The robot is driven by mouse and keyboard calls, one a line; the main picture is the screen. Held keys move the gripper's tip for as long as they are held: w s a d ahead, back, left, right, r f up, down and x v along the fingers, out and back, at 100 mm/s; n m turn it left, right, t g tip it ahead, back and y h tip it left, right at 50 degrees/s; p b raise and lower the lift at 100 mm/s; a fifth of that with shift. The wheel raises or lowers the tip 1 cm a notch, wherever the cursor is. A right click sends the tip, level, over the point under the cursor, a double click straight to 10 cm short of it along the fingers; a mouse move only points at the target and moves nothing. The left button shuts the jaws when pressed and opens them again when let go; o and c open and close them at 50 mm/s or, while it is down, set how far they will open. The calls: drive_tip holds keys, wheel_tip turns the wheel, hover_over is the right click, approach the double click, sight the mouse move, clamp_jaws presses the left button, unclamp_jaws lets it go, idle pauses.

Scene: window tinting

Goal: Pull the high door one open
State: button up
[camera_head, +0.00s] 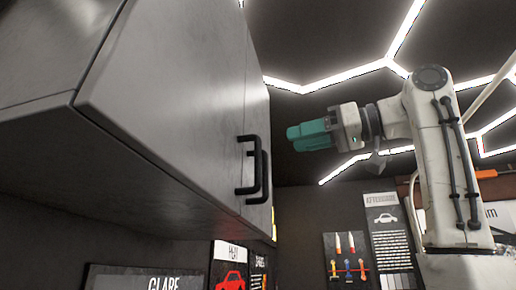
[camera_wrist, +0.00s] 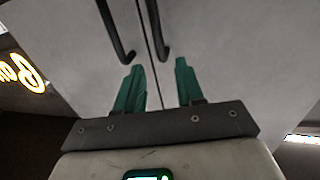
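A grey high cabinet hangs at the left of the head view, with a large near door (camera_head: 175,90) and a narrower-looking far door (camera_head: 258,110). Both look shut; which is door one, I cannot tell. Two black bar handles (camera_head: 248,170) sit close together by the seam. In the wrist view, the left handle (camera_wrist: 118,35) and right handle (camera_wrist: 161,32) flank the seam between the doors. My gripper (camera_head: 290,138) has teal fingers, spread and empty, facing the doors from the right. In the wrist view, its fingertips (camera_wrist: 159,64) are just below the handles, apparently touching neither.
The cabinet's dark underside (camera_head: 110,180) overhangs the lower left. A tool board (camera_head: 345,260) and an aftercare poster (camera_head: 390,240) are on the back wall. A lit sign (camera_wrist: 25,72) shows at the left of the wrist view. Space between my gripper and the doors looks clear.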

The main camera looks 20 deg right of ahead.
sight(258, 149)
drive_tip(key=p+x, duration=0.3)
drive_tip(key=x, duration=0.7)
drive_tip(key=shift+w+f, duration=0.1)
drive_tip(key=shift+w, duration=0.05)
clamp_jaws()
